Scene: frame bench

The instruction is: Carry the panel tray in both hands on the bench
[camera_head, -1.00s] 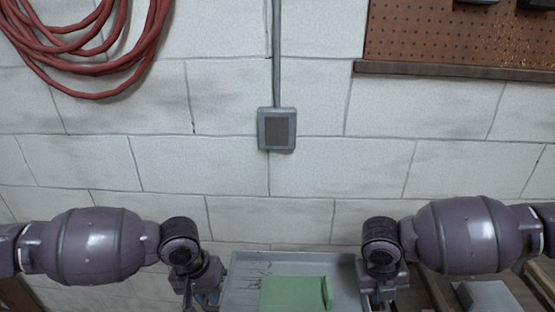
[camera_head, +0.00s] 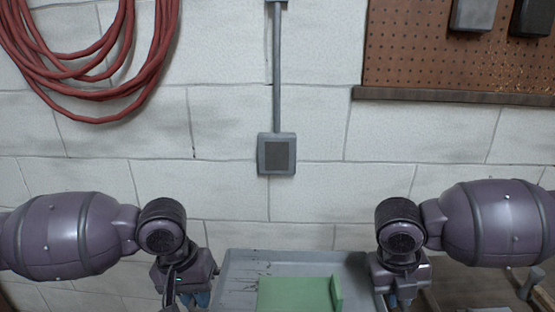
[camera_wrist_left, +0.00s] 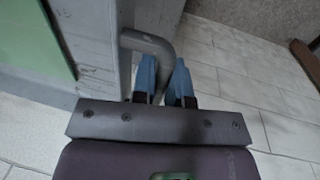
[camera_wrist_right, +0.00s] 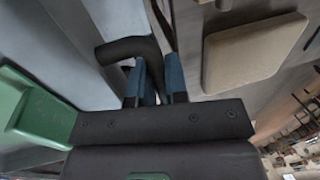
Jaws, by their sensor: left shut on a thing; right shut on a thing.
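The grey panel tray (camera_head: 232,270) shows at the bottom of the head view, its near part cut off by the frame. A green panel (camera_head: 295,294) with a raised right edge lies in it. My left gripper (camera_head: 196,298) is at the tray's left side. In the left wrist view its blue fingers (camera_wrist_left: 166,84) are shut on a bent grey handle (camera_wrist_left: 146,42) of the tray. My right gripper (camera_head: 396,299) is at the right side. In the right wrist view its blue fingers (camera_wrist_right: 155,84) are shut on a dark bent handle (camera_wrist_right: 128,48).
A white block wall (camera_head: 230,195) stands behind, with a grey box (camera_head: 277,153) on a conduit, a red hose coil (camera_head: 85,75) and a pegboard (camera_head: 430,45). A flat beige object (camera_wrist_right: 250,53) lies near my right gripper in the right wrist view.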

